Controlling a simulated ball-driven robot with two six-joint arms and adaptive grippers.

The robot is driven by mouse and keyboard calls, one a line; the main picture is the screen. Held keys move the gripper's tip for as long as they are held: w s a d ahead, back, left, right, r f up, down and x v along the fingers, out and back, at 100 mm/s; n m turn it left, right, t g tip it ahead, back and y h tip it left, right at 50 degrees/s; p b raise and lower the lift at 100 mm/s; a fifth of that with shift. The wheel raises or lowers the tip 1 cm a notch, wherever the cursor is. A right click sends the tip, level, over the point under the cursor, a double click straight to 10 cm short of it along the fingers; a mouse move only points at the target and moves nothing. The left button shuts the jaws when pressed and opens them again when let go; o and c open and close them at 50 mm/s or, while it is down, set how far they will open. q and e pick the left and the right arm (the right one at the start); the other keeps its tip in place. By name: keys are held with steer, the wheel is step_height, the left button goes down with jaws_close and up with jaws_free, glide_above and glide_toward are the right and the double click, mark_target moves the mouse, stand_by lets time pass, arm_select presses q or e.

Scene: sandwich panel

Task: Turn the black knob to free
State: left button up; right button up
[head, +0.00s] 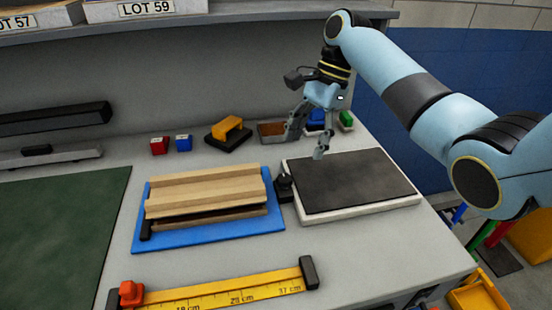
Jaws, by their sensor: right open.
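A small black knob (284,183) stands between the blue board (178,237) and the dark-topped panel (355,181), at the panel's left edge. Which way it is turned is too small to tell. My right gripper (304,147) is open and empty, pointing down above the back of the panel. It is up and to the right of the knob in the picture, apart from it. My left gripper is not in view.
Wooden strips (205,185) lie on the blue board. A yellow ruler (225,290) with dark ends lies in front. Red (159,146) and blue (184,143) blocks, a yellow-handled black tool (228,132) and small bins (271,132) stand behind. A green mat (60,225) is at left.

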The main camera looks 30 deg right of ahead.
mark_target(285, 178)
steer(key=shift+m, duration=0.4)
steer(key=x, duration=0.3)
steer(key=w+x, duration=0.1)
steer(key=x, duration=0.1)
steer(key=shift+a, duration=0.35)
steer(key=x, duration=0.3)
steer(key=shift+f, duration=0.15)
steer(key=shift+a+f, duration=0.15)
steer(key=shift+f, duration=0.15)
steer(key=c, duration=1.1)
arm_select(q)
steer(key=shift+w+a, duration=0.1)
arm_select(e)
steer(key=shift+c, duration=0.2)
